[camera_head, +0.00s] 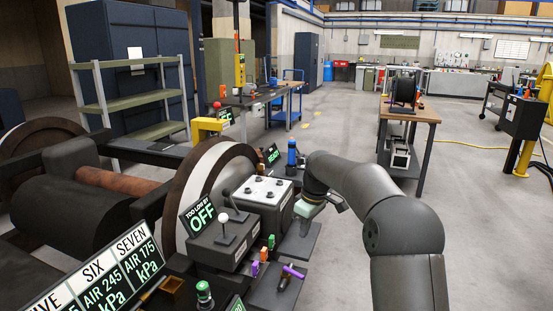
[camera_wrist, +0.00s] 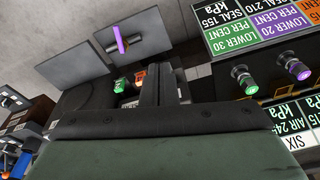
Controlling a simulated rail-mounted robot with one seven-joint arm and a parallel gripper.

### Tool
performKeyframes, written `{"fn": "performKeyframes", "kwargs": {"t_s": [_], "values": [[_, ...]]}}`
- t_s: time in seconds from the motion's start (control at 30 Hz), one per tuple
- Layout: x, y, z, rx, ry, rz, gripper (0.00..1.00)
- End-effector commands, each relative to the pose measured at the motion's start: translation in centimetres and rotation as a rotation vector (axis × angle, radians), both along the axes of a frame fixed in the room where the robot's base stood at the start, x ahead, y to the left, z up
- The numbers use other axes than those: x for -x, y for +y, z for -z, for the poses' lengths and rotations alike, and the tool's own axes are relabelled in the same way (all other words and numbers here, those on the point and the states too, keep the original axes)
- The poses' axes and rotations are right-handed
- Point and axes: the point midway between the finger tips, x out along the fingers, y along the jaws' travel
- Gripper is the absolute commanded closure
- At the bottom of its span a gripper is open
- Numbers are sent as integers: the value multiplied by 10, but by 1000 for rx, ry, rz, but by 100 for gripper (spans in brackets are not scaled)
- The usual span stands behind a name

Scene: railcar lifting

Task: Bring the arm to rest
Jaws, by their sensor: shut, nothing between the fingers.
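My arm reaches in from the lower right in the head view and bends down over the control consoles. My gripper (camera_head: 305,224) hangs at the right edge of the grey button console (camera_head: 268,190), above a dark flat plate (camera_head: 303,245). The jaws are shut with nothing between them. I cannot tell whether the fingertips touch anything, as they are small and dark there. In the wrist view the dark and green body of my gripper fills the lower part. Green and orange knobs (camera_wrist: 120,85) and a purple handle (camera_wrist: 119,40) show beyond it.
Large wheels (camera_head: 205,175) lie to the left. A purple-handled lever (camera_head: 293,271) is below.

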Motion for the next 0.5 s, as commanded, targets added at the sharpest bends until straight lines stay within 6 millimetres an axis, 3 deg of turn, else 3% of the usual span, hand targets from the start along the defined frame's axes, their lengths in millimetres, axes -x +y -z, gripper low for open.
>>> {"fn": "performKeyframes", "kwargs": {"t_s": [0.03, 0.2, 0.33, 0.5], "values": [[29, 1, -36, 25, 9, 51, 100], [131, -7, -88, 83, 41, 279, 100], [218, -20, -113, 104, 59, 469, 100], [325, -35, -119, 101, 84, 703, 100]]}}
